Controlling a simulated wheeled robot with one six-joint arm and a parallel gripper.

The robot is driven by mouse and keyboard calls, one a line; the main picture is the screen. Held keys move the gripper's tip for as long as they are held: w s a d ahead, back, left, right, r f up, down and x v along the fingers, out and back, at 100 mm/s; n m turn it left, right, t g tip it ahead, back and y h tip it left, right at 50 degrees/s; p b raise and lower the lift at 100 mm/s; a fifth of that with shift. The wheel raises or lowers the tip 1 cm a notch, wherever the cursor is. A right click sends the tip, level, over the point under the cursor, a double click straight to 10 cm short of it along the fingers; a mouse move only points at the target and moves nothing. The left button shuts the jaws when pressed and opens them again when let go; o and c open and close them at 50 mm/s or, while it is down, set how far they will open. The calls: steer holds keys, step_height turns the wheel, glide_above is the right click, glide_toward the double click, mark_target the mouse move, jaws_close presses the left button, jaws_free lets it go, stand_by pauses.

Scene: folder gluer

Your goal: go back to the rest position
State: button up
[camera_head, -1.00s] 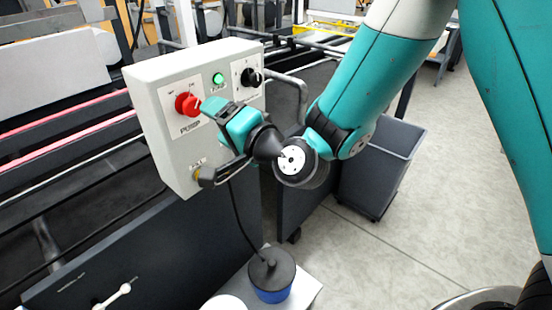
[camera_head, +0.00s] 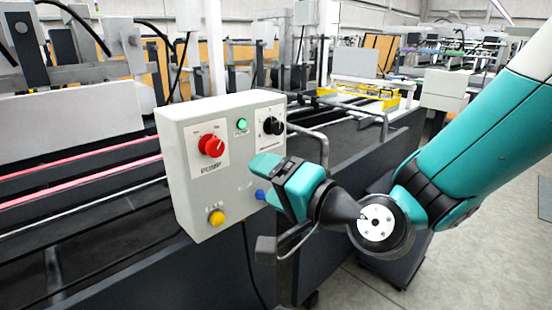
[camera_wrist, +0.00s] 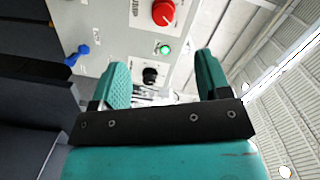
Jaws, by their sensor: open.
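My gripper (camera_head: 262,178) is in front of the lower right part of a pale control box (camera_head: 190,170), apart from it as far as I can tell. In the wrist view its two teal fingers (camera_wrist: 163,80) stand apart with nothing between them. The box carries a red knob (camera_head: 211,145) marked PUMP, a green lit button (camera_head: 241,124), a black selector (camera_head: 273,126), a yellow button (camera_head: 216,217) and a blue knob (camera_head: 260,195). The red knob (camera_wrist: 163,13), green button (camera_wrist: 165,49), black selector (camera_wrist: 150,75) and blue knob (camera_wrist: 77,55) also show in the wrist view.
A bent metal rail (camera_head: 318,138) juts out right of the box, close to my gripper. The dark machine side (camera_head: 130,275) runs below. A dark bin (camera_head: 392,278) stands on the floor behind my arm. Open floor (camera_head: 490,240) lies at right.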

steer(key=s+d+f+n+g+h, duration=0.2)
steer(key=s+d+n+g+h, duration=0.6)
steer(key=s+d, duration=0.8)
steer(key=s+n+g, duration=0.2)
steer(key=n+g, duration=0.1)
steer(key=shift+s+f+g+h, duration=0.3)
steer(key=shift+s+h, duration=0.05)
steer(key=shift+h, duration=0.05)
